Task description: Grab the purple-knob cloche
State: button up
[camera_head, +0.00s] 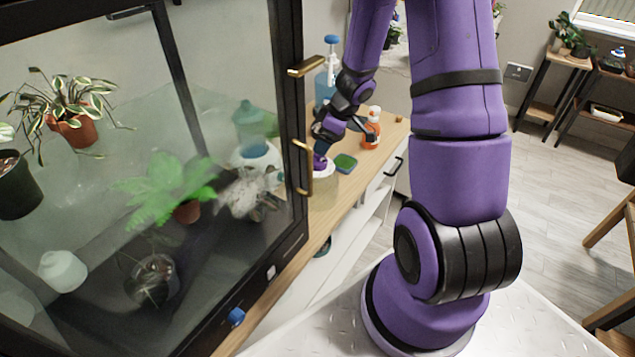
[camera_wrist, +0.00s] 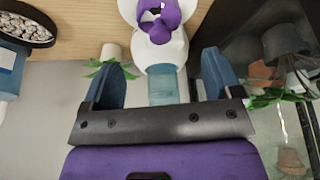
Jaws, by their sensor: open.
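The cloche (camera_head: 323,188) stands on the wooden top beside the glass cabinet in the head view, partly behind the cabinet's handle and frame. Its purple knob (camera_head: 319,161) is just below my gripper (camera_head: 326,133). In the wrist view the purple knob (camera_wrist: 163,17) is at the top centre, above a white rounded body (camera_wrist: 158,50). My gripper (camera_wrist: 162,76) is open, with its two blue fingers apart and nothing held between them. The knob lies beyond the fingertips. Whether any finger touches the cloche cannot be told.
The glass cabinet (camera_head: 292,240) with gold handles (camera_head: 303,168) stands close on the left. An orange bottle (camera_head: 371,134), a green sponge (camera_head: 345,163) and a blue pump bottle (camera_head: 324,85) are near my gripper. A dark dish of pebbles (camera_wrist: 26,26) shows in the wrist view.

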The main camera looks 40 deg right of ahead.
aim_at(318, 157)
jog(key=shift+x, duration=1.05)
jog(key=shift+s+x, duration=0.15)
jog(key=shift+x, duration=1.2)
jog(key=shift+s+x, duration=0.2)
jog(key=shift+x, duration=1.15)
jog(key=shift+d+f, duration=0.1)
jog(key=shift+d, duration=0.1)
grip_shut()
